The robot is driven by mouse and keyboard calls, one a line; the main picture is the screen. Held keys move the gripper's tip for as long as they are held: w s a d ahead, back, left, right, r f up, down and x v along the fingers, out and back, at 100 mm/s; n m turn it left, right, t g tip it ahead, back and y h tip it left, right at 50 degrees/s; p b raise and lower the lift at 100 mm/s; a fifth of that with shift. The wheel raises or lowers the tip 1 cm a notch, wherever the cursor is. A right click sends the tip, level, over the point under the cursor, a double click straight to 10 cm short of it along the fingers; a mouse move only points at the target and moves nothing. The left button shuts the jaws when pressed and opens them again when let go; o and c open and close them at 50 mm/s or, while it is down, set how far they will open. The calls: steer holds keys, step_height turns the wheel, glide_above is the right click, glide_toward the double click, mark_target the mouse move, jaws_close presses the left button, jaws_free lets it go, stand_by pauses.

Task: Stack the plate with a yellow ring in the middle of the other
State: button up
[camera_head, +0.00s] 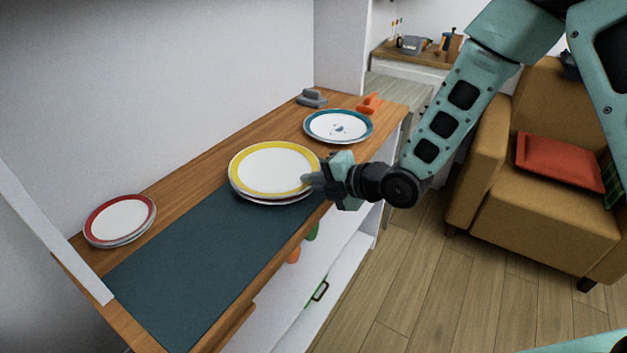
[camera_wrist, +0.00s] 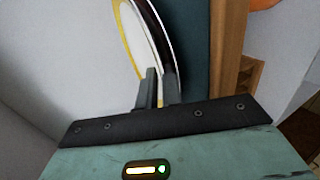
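The plate with a yellow ring (camera_head: 275,170) is over the dark mat on the wooden shelf top, roughly level. A second rim (camera_head: 270,202) shows just below it, mostly hidden by it; whether the two touch cannot be told. My gripper (camera_head: 312,181) is at the right edge of the yellow-ringed plate. In the wrist view my gripper (camera_wrist: 163,88) has its two fingers close together, one on each side of the yellow plate's (camera_wrist: 130,38) edge, and looks shut on it.
A blue-ringed plate (camera_head: 338,125) lies behind to the right. Red-ringed plate (camera_head: 120,220) is at the left end. A grey object (camera_head: 312,97) and an orange object (camera_head: 370,103) sit at the far end. The dark mat (camera_head: 190,270) is clear toward the front left.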

steer(key=shift+r+p, duration=0.25)
steer(key=shift+p, duration=0.1)
steer(key=v, duration=1.2)
steer(key=s+r+m+g+h+p, duration=0.3)
steer(key=s+r+m+g+h, duration=0.1)
steer(key=s+m, duration=0.6)
steer(key=s+r+m+g+h+p, duration=0.3)
steer(key=s+r+m, duration=0.5)
steer(key=s, duration=0.5)
steer(key=m+g+h, duration=0.1)
steer(key=m+h, duration=0.1)
steer(key=shift+s+m+h+p, duration=0.3)
steer(key=shift+m+h+p, duration=0.1)
steer(key=shift+d+r, duration=0.15)
steer(key=shift+c, duration=0.3)
